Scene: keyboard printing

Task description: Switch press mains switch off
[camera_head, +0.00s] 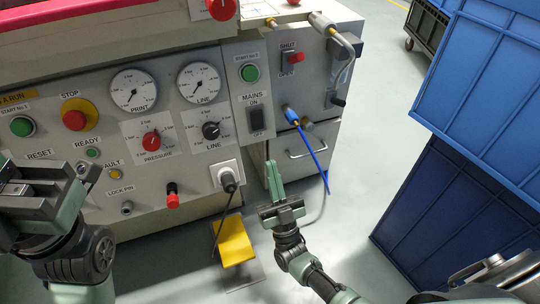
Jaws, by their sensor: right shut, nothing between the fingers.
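The mains switch (256,120) is a black rocker on the narrow grey panel at the machine's right front, under the label "MAINS ON". It is in plain view, but I cannot tell which way the rocker is tilted. My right gripper (271,164) is shut and empty. It points up toward the panel, below and slightly right of the switch in the picture, apart from it. My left gripper (38,188) is at the left edge in front of the panel, partly cut off by the frame. Its jaw opening is unclear.
A green start button (249,73) sits above the switch. A grey plug (228,181) with a cable is below left. A blue hose (312,150) hangs at right by a drawer handle (307,150). Blue crates (440,205) stand at right, with clear floor between.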

